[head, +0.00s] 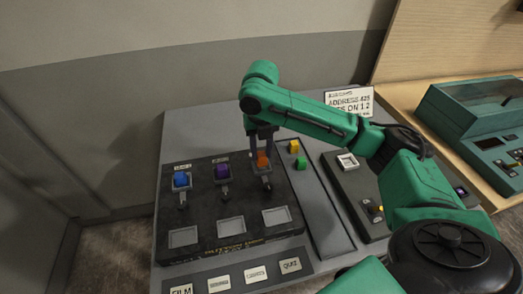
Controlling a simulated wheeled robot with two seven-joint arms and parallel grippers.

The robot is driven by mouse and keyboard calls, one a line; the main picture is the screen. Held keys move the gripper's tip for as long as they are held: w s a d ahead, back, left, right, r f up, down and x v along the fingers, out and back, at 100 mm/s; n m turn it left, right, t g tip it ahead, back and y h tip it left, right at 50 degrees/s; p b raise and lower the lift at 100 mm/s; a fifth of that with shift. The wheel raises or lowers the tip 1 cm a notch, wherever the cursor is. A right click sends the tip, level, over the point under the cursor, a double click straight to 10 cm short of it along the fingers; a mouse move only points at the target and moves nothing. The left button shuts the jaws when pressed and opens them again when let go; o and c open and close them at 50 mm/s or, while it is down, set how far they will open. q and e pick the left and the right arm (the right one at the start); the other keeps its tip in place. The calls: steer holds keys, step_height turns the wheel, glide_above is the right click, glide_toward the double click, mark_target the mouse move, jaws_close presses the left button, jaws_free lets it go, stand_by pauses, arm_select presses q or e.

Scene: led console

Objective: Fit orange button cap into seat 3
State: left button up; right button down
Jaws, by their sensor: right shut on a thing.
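The dark console panel (205,208) has a top row of three seats with toggle switches under them. A blue cap (181,180) is at the left seat and a purple cap (222,171) at the middle one. My right gripper (263,152) points down over the right seat of that row, shut on the orange cap (263,161). The orange cap shows between the fingers, at the right seat (266,174); I cannot tell whether it is fully down in it. The fingers hide part of the seat. My left gripper is out of view.
A yellow cap (294,146) and a green cap (300,163) lie right of the panel, close to my right gripper. Labelled keys (290,265) line the front. A grey box (350,185) and a teal console (480,125) stand to the right. A sign (349,101) stands behind.

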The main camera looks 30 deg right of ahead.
steer(key=shift+f, duration=1.15)
stand_by(0.9)
steer(key=shift+c, duration=2.3)
jaws_free()
step_height(320, 180, up, 6)
steer(key=shift+f+b, duration=0.2)
steer(key=shift+b, duration=0.3)
step_height(320, 180, up, 9)
steer(key=p, duration=0.2)
